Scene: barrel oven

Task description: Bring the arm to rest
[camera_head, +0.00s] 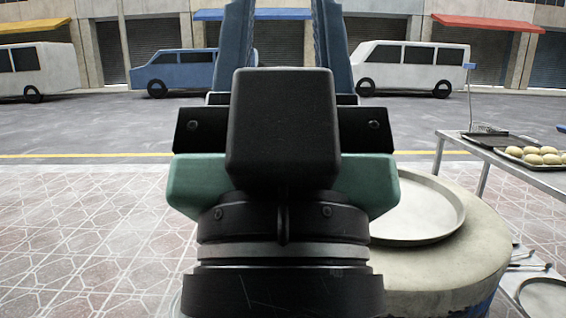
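My gripper (284,32) fills the middle of the head view, very close to the camera. Its black and green body stands upright in the picture, and two blue fingers rise past the top edge. The fingers are wide apart, with street and shopfront showing between them and nothing held there. The rest of my arm is mostly out of view below.
Right of my gripper, a round metal tray (425,208) lies on a pale drum top (470,262), partly hidden by my gripper. A metal table (448,138) at the right bears a dark tray of buns (541,155). Tiled paving at left is clear; vans stand far back.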

